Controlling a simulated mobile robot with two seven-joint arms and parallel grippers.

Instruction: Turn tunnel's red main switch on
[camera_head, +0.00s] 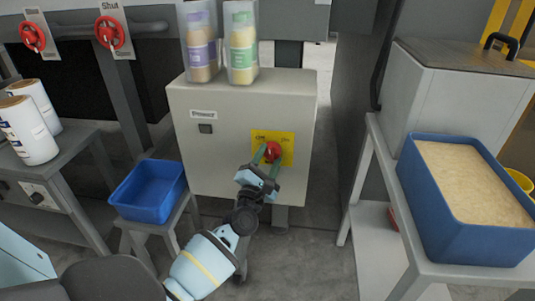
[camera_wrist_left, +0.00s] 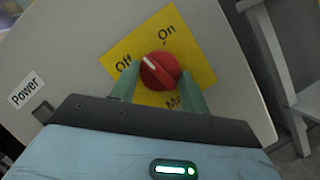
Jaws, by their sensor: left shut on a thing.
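The red main switch (camera_head: 271,151) sits on a yellow plate (camera_head: 288,143) on the front of a grey control box (camera_head: 232,109). In the left wrist view the red knob (camera_wrist_left: 159,70) has a white pointer mark, which lies toward the upper left, nearer the "Off" label than the "On" label. My left gripper (camera_head: 268,159) is at the knob with its green fingers on either side, shut on it. It also shows in the left wrist view (camera_wrist_left: 157,80). My right gripper is not seen in either view.
Two clear containers with bottles (camera_head: 241,42) stand on the box. A blue bin (camera_head: 149,192) is on a stool to the left. A blue tray of beige material (camera_head: 474,188) is on the right-hand table. Two red valve handles (camera_head: 109,33) are at upper left.

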